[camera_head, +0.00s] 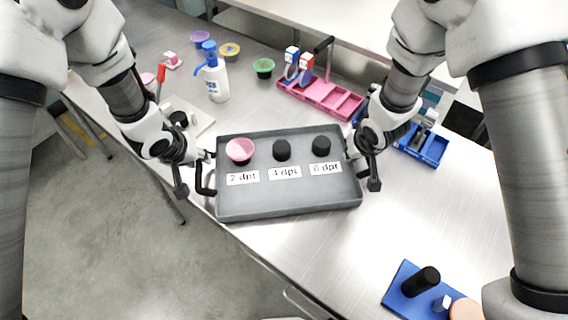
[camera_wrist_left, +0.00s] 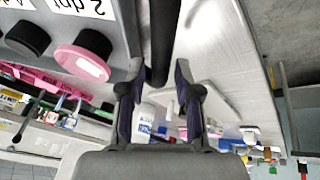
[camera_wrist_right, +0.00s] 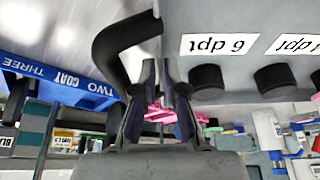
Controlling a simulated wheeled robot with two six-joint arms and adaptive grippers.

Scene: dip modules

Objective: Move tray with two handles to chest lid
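The grey tray (camera_head: 289,201) has two black handles and lies level over the steel table, its front edge past the table edge. It carries a pink-topped cup (camera_head: 239,150) and two black round pieces (camera_head: 282,151) (camera_head: 321,146) above labels 2, 4 and 6 dpt. My left gripper (camera_head: 187,177) is at the left handle (camera_head: 206,173); in the left wrist view its fingers sit close on both sides of the handle bar (camera_wrist_left: 162,35). My right gripper (camera_wrist_right: 158,65) has its fingertips nearly together beside the right handle (camera_wrist_right: 112,43), whose bar runs partly behind one finger. No chest lid is recognisable.
A pink rack (camera_head: 322,99) with bottles and a white pump bottle (camera_head: 216,84) stand behind the tray. A blue tray (camera_head: 424,146) is at the right. A blue block (camera_head: 410,284) holds a black cylinder at the front right.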

